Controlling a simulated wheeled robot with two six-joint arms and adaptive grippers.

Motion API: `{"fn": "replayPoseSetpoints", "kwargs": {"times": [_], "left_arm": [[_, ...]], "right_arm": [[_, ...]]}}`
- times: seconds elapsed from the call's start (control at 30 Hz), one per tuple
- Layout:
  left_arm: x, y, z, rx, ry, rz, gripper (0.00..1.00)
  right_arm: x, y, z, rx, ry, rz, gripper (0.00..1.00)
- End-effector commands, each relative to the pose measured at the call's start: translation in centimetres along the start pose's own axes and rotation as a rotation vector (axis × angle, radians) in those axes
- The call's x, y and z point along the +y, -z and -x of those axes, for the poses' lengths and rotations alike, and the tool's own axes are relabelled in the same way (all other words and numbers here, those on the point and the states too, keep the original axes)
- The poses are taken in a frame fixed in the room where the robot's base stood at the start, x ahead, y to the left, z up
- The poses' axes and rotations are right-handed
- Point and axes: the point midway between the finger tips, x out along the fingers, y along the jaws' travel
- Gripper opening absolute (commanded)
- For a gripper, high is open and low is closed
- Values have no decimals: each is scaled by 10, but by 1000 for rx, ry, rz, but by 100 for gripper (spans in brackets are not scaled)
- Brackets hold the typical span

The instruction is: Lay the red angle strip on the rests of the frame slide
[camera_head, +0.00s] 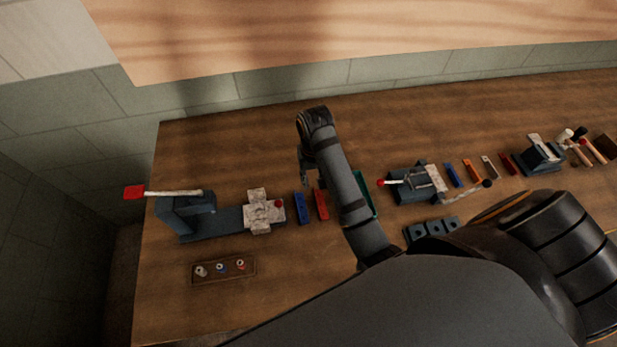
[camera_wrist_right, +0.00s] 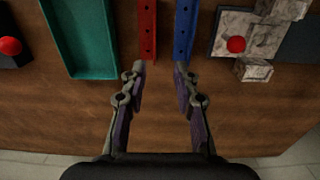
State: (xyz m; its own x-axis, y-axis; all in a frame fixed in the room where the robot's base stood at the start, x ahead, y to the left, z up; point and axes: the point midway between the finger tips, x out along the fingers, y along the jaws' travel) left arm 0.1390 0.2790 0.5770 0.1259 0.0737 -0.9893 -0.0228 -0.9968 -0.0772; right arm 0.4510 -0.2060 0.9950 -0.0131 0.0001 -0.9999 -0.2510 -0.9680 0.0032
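The red angle strip (camera_head: 321,204) lies on the table just right of a blue strip (camera_head: 302,208); the right wrist view shows the red strip (camera_wrist_right: 147,30) with a row of holes. My right gripper (camera_head: 306,180) is above the far ends of these strips. In the right wrist view my right gripper (camera_wrist_right: 159,70) is open and empty, its tips close to the near ends of the red and blue strips. A blue-grey slide device with a pale block (camera_head: 259,213) and red knob, possibly the frame slide, stands to the left. My left gripper is not in view.
A teal tray (camera_wrist_right: 82,72) lies beside the red strip, partly behind my arm in the head view. A clamp-like fixture (camera_head: 412,183), more strips and tools stand right. The table's back left is clear.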

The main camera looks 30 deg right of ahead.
Motion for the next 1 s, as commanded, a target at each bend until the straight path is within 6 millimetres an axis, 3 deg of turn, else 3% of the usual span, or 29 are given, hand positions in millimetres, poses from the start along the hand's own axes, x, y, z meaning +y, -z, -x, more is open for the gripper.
{"fn": "replayPoseSetpoints", "kwargs": {"times": [0.17,0.37,0.5,0.6,0.7,1.0], "left_arm": [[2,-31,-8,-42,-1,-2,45],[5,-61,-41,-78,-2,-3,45],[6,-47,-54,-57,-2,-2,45],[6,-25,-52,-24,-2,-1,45],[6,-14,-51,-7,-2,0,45],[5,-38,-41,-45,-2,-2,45]], "right_arm": [[0,0,-10,-1,0,0,30],[0,0,-45,0,0,0,30],[1,0,-57,1,0,0,30],[1,-1,-55,0,0,0,30],[4,-3,-66,-3,-2,0,30],[6,-5,-104,0,0,0,30]]}}
